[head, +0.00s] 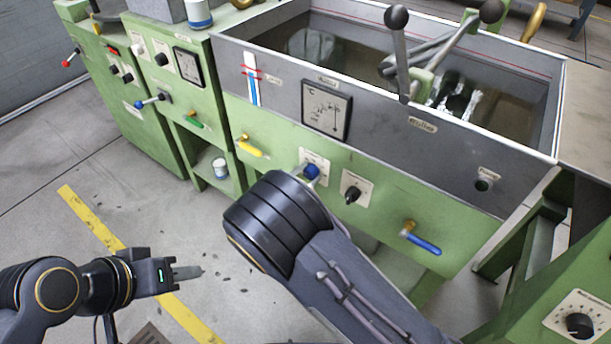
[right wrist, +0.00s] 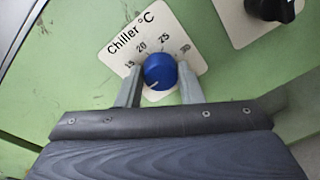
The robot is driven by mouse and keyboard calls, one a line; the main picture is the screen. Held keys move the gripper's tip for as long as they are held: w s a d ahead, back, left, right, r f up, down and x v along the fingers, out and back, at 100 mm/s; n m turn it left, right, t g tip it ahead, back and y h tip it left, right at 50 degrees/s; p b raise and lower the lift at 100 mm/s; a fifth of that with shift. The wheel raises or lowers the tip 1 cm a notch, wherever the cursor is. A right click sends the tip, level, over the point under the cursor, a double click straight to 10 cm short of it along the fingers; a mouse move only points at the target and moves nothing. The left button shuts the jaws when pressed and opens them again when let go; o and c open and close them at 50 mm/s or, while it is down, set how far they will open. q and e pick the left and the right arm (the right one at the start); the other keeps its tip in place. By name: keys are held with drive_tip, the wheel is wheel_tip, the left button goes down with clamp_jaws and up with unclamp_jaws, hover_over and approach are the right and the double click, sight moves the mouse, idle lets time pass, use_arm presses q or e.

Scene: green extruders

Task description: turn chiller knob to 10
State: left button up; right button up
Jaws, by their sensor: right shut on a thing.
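The chiller knob (right wrist: 159,71) is a round blue knob on a cream plate (right wrist: 118,47) labelled "Chiller °C". My right gripper (right wrist: 159,80) is shut on it, one finger on each side. The knob's white mark points to the lower left; 15, 20 and 25 read along the plate's upper edge. I see no 10; the lower left of the plate is partly behind a finger.
A black knob (head: 352,194) sits right of the chiller knob, with a blue-handled valve (head: 421,243) further right. A yellow-handled valve (head: 249,149) is to the left. The grey tank (head: 440,130) rises above the panel.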

drive_tip(key=o, duration=1)
drive_tip(key=shift+c, duration=0.2)
drive_tip(key=shift+s, duration=0.1)
drive_tip(key=p+v, duration=0.1)
drive_tip(key=v, duration=0.6)
drive_tip(key=shift+s+a, duration=0.25)
drive_tip(key=shift+s, duration=0.05)
